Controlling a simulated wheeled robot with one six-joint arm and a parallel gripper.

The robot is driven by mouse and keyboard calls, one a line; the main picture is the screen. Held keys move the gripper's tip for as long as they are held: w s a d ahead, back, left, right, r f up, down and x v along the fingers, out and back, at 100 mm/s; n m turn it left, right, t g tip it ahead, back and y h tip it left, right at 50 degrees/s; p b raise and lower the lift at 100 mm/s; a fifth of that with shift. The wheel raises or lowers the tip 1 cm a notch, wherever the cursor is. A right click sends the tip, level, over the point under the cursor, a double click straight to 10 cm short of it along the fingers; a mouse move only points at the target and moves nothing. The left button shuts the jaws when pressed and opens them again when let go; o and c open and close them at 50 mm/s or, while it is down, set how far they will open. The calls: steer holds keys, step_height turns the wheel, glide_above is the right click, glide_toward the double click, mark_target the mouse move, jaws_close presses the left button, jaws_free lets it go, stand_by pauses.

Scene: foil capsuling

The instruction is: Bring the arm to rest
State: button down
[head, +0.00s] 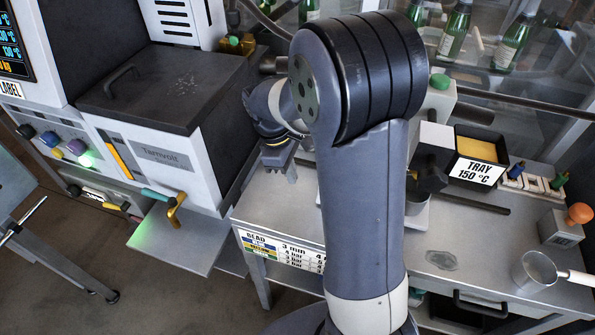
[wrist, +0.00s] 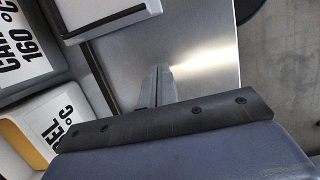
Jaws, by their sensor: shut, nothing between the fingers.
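My arm rises in front of the workbench (head: 450,235) in the head view and bends over at a large dark elbow. My gripper (head: 281,162) hangs beyond the arm, over the left part of the bench, partly hidden by the arm link. In the wrist view my gripper (wrist: 158,84) shows two grey fingers lying together with nothing between them. Bare metal bench top (wrist: 205,70) lies beneath the fingers. Whether the fingertips touch it I cannot tell.
A white machine marked Tamvolt (head: 165,155) stands left, with an angled plate (head: 175,238) at its front. A yellow-filled tray (head: 480,150), a small orange-knobbed stamp (head: 563,226) and a metal pot (head: 537,270) are right. Green bottles (head: 455,32) stand behind. Bench front centre-right looks clear.

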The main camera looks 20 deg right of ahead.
steer(key=v, duration=0.9)
steer(key=shift+d+r, duration=0.15)
steer(key=shift+r, duration=0.05)
steer(key=shift+s, duration=0.15)
